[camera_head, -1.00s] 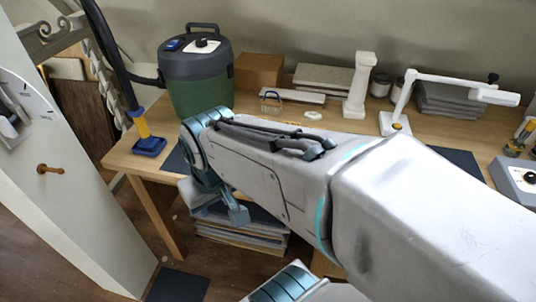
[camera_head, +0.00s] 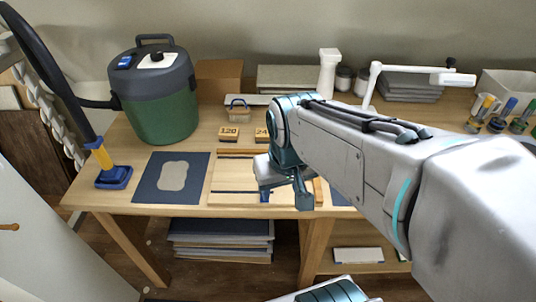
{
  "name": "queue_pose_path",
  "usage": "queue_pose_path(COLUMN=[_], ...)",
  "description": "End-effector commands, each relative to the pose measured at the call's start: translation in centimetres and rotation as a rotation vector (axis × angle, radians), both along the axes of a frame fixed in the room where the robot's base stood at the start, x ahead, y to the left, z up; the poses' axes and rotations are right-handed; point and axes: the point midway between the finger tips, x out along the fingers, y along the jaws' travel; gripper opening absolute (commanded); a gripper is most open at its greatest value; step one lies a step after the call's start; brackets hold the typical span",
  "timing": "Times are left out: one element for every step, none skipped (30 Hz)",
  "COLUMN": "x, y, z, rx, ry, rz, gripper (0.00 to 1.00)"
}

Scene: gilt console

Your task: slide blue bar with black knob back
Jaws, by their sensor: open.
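A pale wooden board (camera_head: 228,172) lies on the workbench, left of my gripper, with a thin dark blue strip (camera_head: 234,191) across its front part and another dark line near its back edge. I cannot tell whether either is the blue bar, and no black knob shows on them. My gripper and forearm hide the right part of the board. My gripper (camera_head: 284,194) is open and points down over the board's right part. I cannot tell whether it touches anything.
A green and grey vacuum (camera_head: 165,110) with its hose stands at the back left. A blue mat (camera_head: 145,187) bears a grey plate. Two numbered wooden blocks lie behind the board. A white pillar (camera_head: 328,75), a white lamp (camera_head: 372,85) and jars stand along the back.

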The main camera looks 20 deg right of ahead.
Motion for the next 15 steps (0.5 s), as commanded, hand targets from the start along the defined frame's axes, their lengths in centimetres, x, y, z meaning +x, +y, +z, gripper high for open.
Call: queue_pose_path(x=[1.2, 1.9, 3.0, 3.8, 4.6, 5.7, 6.5, 7.2, 8.2, 8.8, 9.4, 10.1, 10.6, 11.0, 11.5], y=[0.1, 0.2, 0.2, 0.2, 0.2, 0.2, 0.2, 0.1, 0.1, 0.1, 0.0, 0.0, 0.0, 0.1, 0.1], z=[0.4, 0.5, 0.8, 0.9, 1.0, 1.1, 1.2, 1.2, 1.1, 1.1, 1.1, 1.0, 0.9, 0.9, 0.8], rx=[-0.002, -0.003, -0.004, -0.004, -0.004, -0.004, -0.003, -0.002, 0.0, 0.0, 0.001, 0.004, 0.004, 0.006, 0.007], ry=[0.022, 0.036, 0.056, 0.071, 0.086, 0.106, 0.12, 0.134, 0.151, 0.162, 0.174, 0.187, 0.195, 0.202, 0.211], rz=[-0.001, -0.002, -0.005, -0.01, -0.014, -0.018, -0.021, -0.024, -0.028, -0.031, -0.033, -0.036, -0.037, -0.038, -0.04], gripper=[0.5, 0.5, 0.5, 0.5, 0.5, 0.5, 0.5, 0.5, 0.5, 0.5, 0.5, 0.5, 0.5, 0.5, 0.5])
